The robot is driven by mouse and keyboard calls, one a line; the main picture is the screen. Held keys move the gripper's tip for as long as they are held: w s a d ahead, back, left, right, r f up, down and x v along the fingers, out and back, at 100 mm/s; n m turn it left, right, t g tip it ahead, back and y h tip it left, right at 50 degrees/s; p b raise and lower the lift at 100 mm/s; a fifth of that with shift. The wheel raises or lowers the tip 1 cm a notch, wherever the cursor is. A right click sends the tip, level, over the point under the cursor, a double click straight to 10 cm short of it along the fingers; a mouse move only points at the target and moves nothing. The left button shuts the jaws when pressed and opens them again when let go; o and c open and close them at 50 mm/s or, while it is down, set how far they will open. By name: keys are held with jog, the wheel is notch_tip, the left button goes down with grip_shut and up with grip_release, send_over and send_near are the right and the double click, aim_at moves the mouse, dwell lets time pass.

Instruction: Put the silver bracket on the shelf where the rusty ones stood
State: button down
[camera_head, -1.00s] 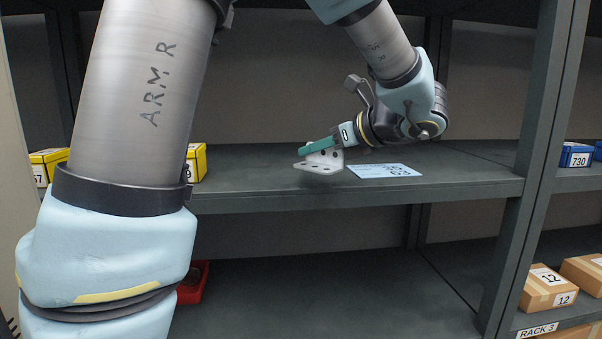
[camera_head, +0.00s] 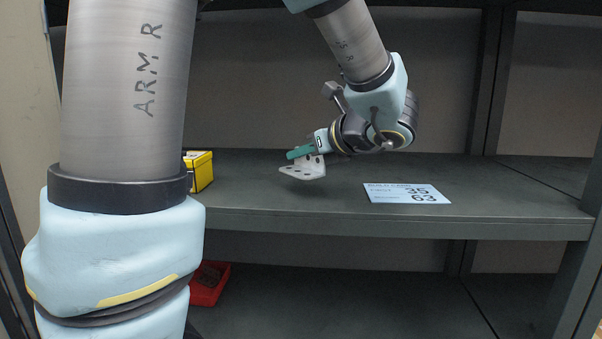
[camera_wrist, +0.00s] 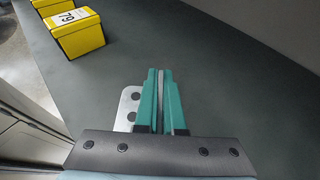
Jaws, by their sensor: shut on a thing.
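The silver bracket (camera_head: 303,173) is a pale, L-shaped metal plate with dark holes. My gripper (camera_head: 301,152) has green fingers and is shut on the bracket's upright flange. It holds the bracket over the shelf (camera_head: 330,215), left of the printed card. The lower flange looks roughly level; I cannot tell whether it touches the shelf. In the wrist view the flange sits as a thin plate between the fingers (camera_wrist: 160,75), and a holed part of the bracket (camera_wrist: 128,106) shows left of them. No rusty brackets are in view.
A pale blue card (camera_head: 408,193) reading 35 and 63 lies flat on the shelf. A yellow box (camera_head: 199,172) stands at left, partly behind my arm; the wrist view shows two, one labelled 79 (camera_wrist: 76,36). A red bin (camera_head: 208,284) is below. Shelf around the bracket is bare.

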aim_at(308, 168)
jog(key=shift+f, duration=2)
jog(key=shift+f, duration=0.1)
jog(key=c, duration=1.5)
grip_release()
jog(key=shift+f, duration=0.1)
jog(key=o, duration=0.5)
jog(key=shift+r, duration=0.3)
jog(key=b+v, duration=0.1)
jog(key=v, duration=1)
jog(key=shift+s+d+f, duration=0.1)
jog(key=shift+d, duration=0.05)
jog(key=shift+s+d, duration=0.15)
jog(key=shift+s, duration=0.15)
